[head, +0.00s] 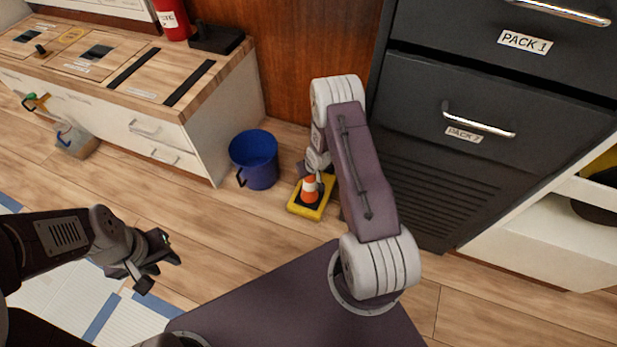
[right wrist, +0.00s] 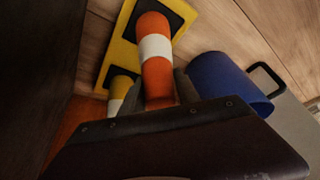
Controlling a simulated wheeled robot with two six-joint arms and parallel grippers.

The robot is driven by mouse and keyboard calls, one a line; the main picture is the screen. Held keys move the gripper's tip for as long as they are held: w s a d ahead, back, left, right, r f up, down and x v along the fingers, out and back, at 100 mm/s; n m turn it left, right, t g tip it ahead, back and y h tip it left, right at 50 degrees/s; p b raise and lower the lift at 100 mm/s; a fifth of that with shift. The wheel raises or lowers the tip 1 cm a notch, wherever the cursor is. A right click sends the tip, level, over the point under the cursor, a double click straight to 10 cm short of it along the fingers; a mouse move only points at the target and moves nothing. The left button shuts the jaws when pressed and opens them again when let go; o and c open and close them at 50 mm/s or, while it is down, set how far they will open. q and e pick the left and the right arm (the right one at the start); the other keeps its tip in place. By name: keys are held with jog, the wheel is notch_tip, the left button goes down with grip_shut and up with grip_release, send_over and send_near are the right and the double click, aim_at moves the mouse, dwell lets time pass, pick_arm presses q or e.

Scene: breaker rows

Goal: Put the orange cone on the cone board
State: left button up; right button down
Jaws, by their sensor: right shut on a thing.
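The orange cone (head: 309,188) has a white band and stands at the yellow cone board (head: 296,208) on the floor. In the right wrist view the orange cone (right wrist: 158,80) rises over the black pad of the board (right wrist: 103,82). My right gripper (right wrist: 165,95) is shut on the cone; whether its base touches the board I cannot tell. A yellow and white cone (right wrist: 120,90) is on the board beside it. In the head view my right arm partly hides the board. My left gripper (head: 158,272) is open and empty, well away at the left.
A blue bucket (head: 254,160) stands on the floor left of the board, and shows in the right wrist view (right wrist: 225,80). Dark drawers (head: 480,140) stand close on the right. A wooden-topped cabinet (head: 195,125) is at the left. The floor between is clear.

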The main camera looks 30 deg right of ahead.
jog(key=c, duration=0.9)
grip_release()
jog(key=s+a+r+p, duration=0.1)
jog(key=s+r+p, duration=0.2)
jog(key=r, duration=0.4)
jog(key=s+a+r+g+p, duration=0.1)
jog(key=s+a+r+p, duration=0.15)
jog(key=r, duration=0.45)
jog(key=s+a+r+p, duration=0.1)
jog(key=s+r+p, duration=0.15)
jog(key=r, duration=0.55)
jog(key=s+a+r, duration=0.2)
jog(key=s+r, duration=0.1)
jog(key=s, duration=0.1)
jog(key=s+a+r+g, duration=0.1)
jog(key=s+a+r, duration=0.1)
jog(key=s+r, duration=0.1)
jog(key=s+a+r+g, duration=0.1)
jog(key=s+a+r, duration=0.1)
jog(key=s+r, duration=0.1)
jog(key=shift+s+a+n+y, duration=0.1)
jog(key=shift+s+n+y, duration=0.25)
jog(key=shift+s, duration=0.55)
